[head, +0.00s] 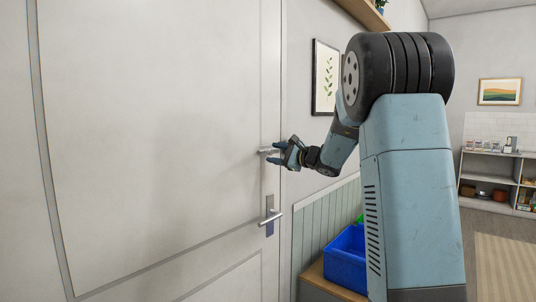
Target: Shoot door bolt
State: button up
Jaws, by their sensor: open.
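A white panelled door (150,150) fills the left of the head view. A small silver bolt (268,151) sits near its right edge, above the lever handle (270,216). My gripper (276,155) is at the bolt, with its fingers pointing left towards the door. The jaws are open. The fingers hide part of the bolt, and I cannot tell whether they touch it. How far the bolt reaches towards the frame is too small to tell.
A blue crate (346,262) stands on a wooden bench (322,283) right of the door, below my arm. A framed leaf picture (325,78) hangs on the wall and a wooden shelf (366,12) is above. Open floor and a rug (503,265) lie at right.

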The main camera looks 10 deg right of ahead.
aim_at(270, 152)
jog(key=shift+x, duration=1.55)
jog(key=shift+c, duration=0.4)
jog(key=shift+f, duration=0.1)
grip_shut()
